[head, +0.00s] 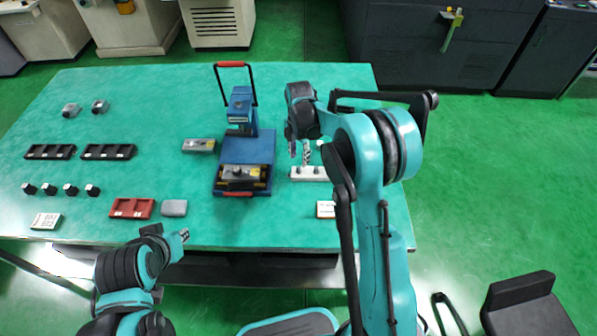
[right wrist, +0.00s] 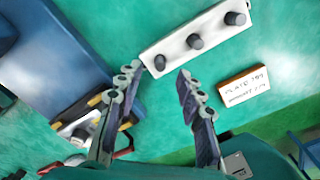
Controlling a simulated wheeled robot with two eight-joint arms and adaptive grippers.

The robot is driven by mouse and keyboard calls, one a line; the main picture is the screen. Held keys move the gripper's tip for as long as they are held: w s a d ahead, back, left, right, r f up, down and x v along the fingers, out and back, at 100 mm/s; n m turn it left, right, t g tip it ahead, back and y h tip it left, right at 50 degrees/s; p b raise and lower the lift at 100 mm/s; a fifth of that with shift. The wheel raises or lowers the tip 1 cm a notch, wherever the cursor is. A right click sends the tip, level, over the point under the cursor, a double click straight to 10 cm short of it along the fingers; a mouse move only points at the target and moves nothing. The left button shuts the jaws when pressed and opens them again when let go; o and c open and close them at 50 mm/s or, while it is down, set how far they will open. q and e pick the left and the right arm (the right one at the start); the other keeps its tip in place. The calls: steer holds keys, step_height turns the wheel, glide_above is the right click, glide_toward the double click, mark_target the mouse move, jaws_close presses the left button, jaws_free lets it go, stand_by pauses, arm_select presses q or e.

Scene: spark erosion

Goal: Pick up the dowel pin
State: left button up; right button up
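A white block (right wrist: 178,48) with three dark pins standing in it lies ahead of my right gripper (right wrist: 158,73). The nearest dowel pin (right wrist: 160,63) stands at the block's left end, in line with the gap between the fingertips. My right gripper is open with nothing between its fingers. In the head view the block (head: 309,174) lies on the teal table just below my right gripper (head: 299,151), whose arm partly covers that area. My left gripper (head: 184,236) is over the table's front edge, apart from the block; its finger gap is too small to judge.
A blue press (head: 262,150) with a red-handled bar stands left of the block. A small label card (head: 325,209) lies in front of it. Black trays (head: 108,152), a red tray (head: 132,208), a grey block (head: 174,208) and several small black parts occupy the table's left side.

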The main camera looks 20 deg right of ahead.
mark_target(299, 167)
steer(key=f+b, duration=0.1)
steer(key=f, duration=0.1)
steer(key=f+b, duration=0.1)
steer(key=f, duration=0.1)
steer(key=shift+s+a+f, duration=0.15)
steer(key=shift+s+f, duration=0.05)
steer(key=shift+f, duration=0.55)
steer(key=shift+r, duration=0.1)
steer(key=shift+c, duration=0.9)
jaws_close()
